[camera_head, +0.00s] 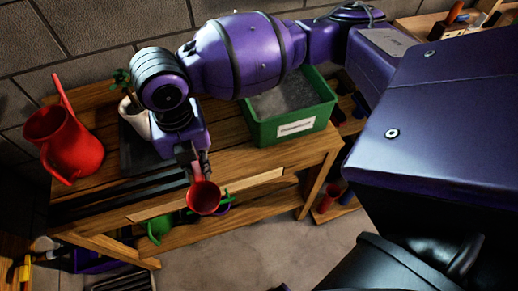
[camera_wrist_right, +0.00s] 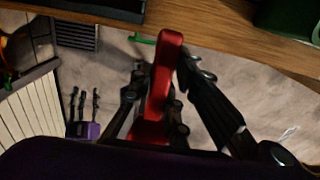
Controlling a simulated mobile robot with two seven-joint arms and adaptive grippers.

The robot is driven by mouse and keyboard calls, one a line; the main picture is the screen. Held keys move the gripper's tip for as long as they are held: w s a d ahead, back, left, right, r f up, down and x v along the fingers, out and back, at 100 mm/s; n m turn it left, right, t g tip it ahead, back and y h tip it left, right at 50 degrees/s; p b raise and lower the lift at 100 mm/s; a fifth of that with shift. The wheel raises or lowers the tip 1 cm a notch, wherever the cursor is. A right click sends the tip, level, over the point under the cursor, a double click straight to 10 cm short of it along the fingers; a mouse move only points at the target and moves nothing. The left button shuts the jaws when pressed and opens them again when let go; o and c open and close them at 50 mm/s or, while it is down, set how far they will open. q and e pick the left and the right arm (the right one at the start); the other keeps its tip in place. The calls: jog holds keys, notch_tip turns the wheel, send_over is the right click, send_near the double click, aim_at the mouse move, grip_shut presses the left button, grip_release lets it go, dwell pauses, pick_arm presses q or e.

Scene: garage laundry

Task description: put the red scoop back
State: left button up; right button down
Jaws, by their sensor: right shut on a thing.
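The red scoop (camera_head: 203,199) hangs from my right gripper (camera_head: 198,162) in the head view, with its round cup toward the camera. It is held just in front of the wooden bench's front edge. In the right wrist view the scoop's red handle (camera_wrist_right: 164,65) runs between the dark fingers of my right gripper (camera_wrist_right: 163,80), which are shut on it. The green bin (camera_head: 291,117), with grey material inside and a white label, stands on the bench to the right of the scoop. My left gripper is not in view.
The wooden bench (camera_head: 237,160) also carries a red watering can (camera_head: 66,140) at left and a white pot (camera_head: 133,117) with a plant. A dark tray (camera_head: 136,157) lies near the pot. A green object (camera_head: 159,228) sits on the lower shelf.

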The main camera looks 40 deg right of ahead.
jog(key=w+d+f, duration=0.2)
jog(key=w+f, duration=0.1)
jog(key=w+d+f, duration=0.2)
jog(key=w, duration=0.2)
jog(key=w+d+f+b, duration=0.1)
jog(key=w+d+f, duration=0.1)
jog(key=w+f, duration=0.1)
jog(key=shift+w+d+f, duration=0.25)
jog(key=shift+w+f, duration=0.1)
jog(key=shift+w, duration=0.25)
jog(key=shift+w+d+f, duration=0.1)
jog(key=shift+w+f, duration=0.15)
jog(key=shift+f, duration=0.05)
jog(key=f, duration=0.3)
jog(key=shift+w+d+f, duration=0.15)
jog(key=shift+w+f, duration=0.1)
jog(key=shift+f, duration=0.1)
jog(key=c, duration=1.7)
grip_release()
jog(key=shift+o, duration=0.2)
